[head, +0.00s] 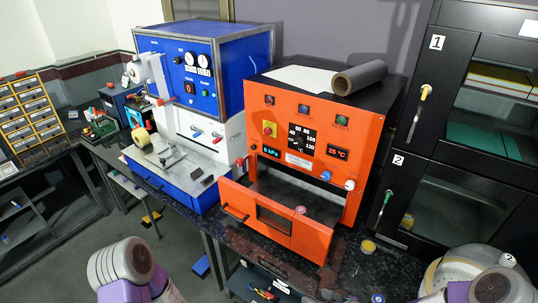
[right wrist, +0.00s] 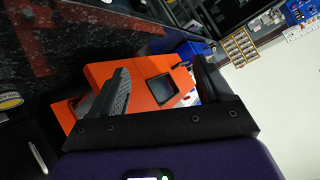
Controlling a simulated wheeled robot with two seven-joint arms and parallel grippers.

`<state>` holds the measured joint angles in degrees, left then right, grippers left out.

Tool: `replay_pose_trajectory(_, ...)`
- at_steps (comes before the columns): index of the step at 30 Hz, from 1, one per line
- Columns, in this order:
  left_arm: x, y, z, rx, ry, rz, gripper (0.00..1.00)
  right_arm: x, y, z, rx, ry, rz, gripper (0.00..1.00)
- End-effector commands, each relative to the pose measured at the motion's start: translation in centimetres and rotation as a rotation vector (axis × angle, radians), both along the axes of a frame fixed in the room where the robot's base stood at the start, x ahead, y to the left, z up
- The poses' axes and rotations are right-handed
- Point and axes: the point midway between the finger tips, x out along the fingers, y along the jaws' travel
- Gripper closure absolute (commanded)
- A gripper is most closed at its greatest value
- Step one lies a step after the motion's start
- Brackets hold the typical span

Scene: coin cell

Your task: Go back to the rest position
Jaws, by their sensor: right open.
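My right gripper (right wrist: 160,68) shows in the right wrist view with its two dark fingers spread apart and nothing between them. Beyond the fingers is the orange front of the oven (right wrist: 110,70), seen tilted. In the head view, parts of my arms show at the lower left and lower right edges. The fingers of my left gripper are not visible there. The orange oven (head: 310,120) stands on the dark speckled counter with its front drawer (head: 262,222) pulled out. A small pinkish round piece (head: 300,210) shows at the drawer.
A blue machine (head: 200,75) stands left of the oven. A grey roll (head: 360,77) lies on the oven. Black numbered cabinets (head: 438,130) stand at the right. A small yellow container (head: 368,246) is on the counter right of the drawer. Yellow drawer bins (head: 30,115) are far left.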

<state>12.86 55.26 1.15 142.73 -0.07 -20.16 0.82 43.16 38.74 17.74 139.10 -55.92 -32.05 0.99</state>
Motion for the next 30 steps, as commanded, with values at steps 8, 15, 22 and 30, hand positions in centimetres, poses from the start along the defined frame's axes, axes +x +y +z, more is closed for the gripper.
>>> replay_pose_trajectory(8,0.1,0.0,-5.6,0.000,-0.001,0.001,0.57,-6.5,4.8,-13.7,-0.010,0.516,-0.164,0.21)
replay_pose_trajectory(15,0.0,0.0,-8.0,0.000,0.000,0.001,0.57,-12.4,5.7,-19.8,-0.105,0.821,-0.296,0.21)
replay_pose_trajectory(22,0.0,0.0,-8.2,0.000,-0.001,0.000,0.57,-13.9,5.6,-20.7,-0.134,0.887,-0.339,0.21)
replay_pose_trajectory(30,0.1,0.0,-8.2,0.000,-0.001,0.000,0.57,-13.8,5.6,-20.6,-0.132,0.886,-0.338,0.21)
